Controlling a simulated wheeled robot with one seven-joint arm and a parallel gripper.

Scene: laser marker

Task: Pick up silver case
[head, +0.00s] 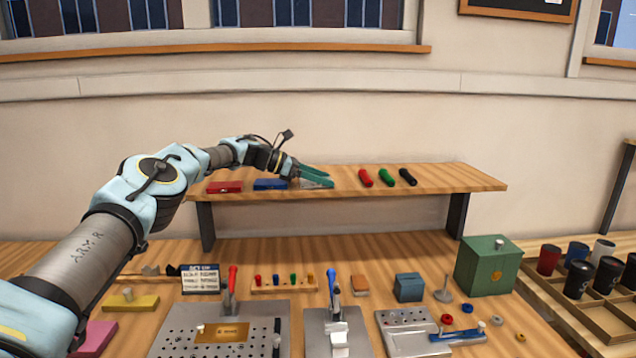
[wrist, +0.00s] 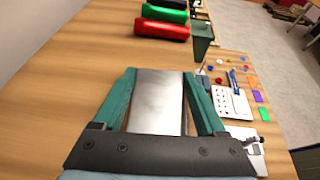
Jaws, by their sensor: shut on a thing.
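The silver case (wrist: 158,100) is a flat, shiny grey piece in the wrist view, lying between the two green fingers of my gripper (wrist: 160,95). The fingers are shut on its long sides. In the head view my gripper (head: 315,176) is at the raised wooden shelf, and the silver case (head: 312,183) shows only partly behind and below the fingers. It is at shelf height; I cannot tell whether it touches the shelf.
A red case (head: 224,187) and a blue case (head: 270,184) lie left of my gripper on the shelf (head: 440,181). Red, green and black cylinders (head: 386,176) lie to the right. Below, the workbench holds fixtures, a green box (head: 488,265) and small parts.

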